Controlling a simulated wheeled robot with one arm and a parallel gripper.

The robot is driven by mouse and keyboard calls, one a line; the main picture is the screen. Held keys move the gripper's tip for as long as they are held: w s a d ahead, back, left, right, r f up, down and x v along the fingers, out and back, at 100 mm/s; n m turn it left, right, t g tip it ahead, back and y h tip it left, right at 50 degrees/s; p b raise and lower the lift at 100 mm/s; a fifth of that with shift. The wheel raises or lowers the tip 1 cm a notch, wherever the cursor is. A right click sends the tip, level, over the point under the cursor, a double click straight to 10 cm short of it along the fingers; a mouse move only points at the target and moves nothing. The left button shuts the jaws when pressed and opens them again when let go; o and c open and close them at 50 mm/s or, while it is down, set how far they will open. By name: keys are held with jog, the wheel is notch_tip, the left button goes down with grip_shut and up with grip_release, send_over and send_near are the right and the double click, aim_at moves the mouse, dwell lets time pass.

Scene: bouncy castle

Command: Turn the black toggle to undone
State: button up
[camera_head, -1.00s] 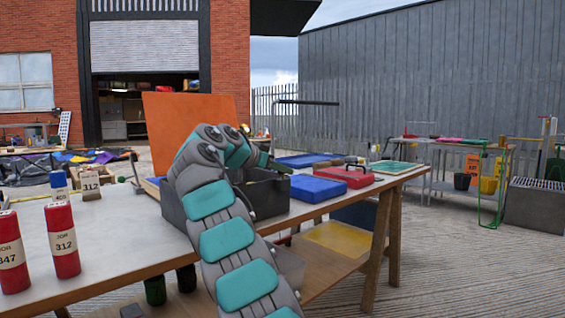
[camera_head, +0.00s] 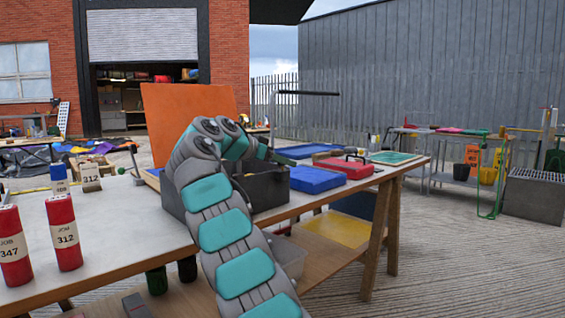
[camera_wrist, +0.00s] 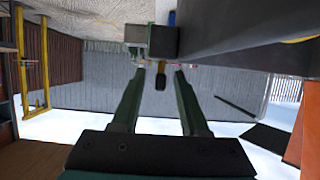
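In the wrist view my gripper (camera_wrist: 160,76) is open, with one dark green finger on each side. The toggle's set position is not readable.
An orange panel (camera_head: 190,115) stands behind my arm. A blue case (camera_head: 316,180) and a red case (camera_head: 345,168) lie right of the box. Red bottles (camera_head: 64,235) stand at the bench's left. Open paving lies right of the bench.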

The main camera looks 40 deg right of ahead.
jog(key=shift+r, duration=0.15)
notch_tip(320, 180, up, 4)
jog(key=p, duration=0.3)
jog(key=shift+w+a+f, duration=0.1)
jog(key=shift+f, duration=0.15)
jog(key=shift+s+f+b, duration=0.2)
jog(key=shift+s+b, duration=0.1)
jog(key=shift+b, duration=0.2)
jog(key=shift+s+a+b, duration=0.2)
jog(key=shift+s+b, duration=0.15)
jog(key=shift+b, duration=0.05)
jog(key=s+a+r+b, duration=0.1)
jog(key=s+a+b, duration=0.4)
jog(key=s, duration=0.7)
jog(key=shift+f+v, duration=0.25)
jog(key=shift+v, duration=1.15)
jog(key=shift+s+a, duration=0.1)
jog(key=shift+s, duration=0.05)
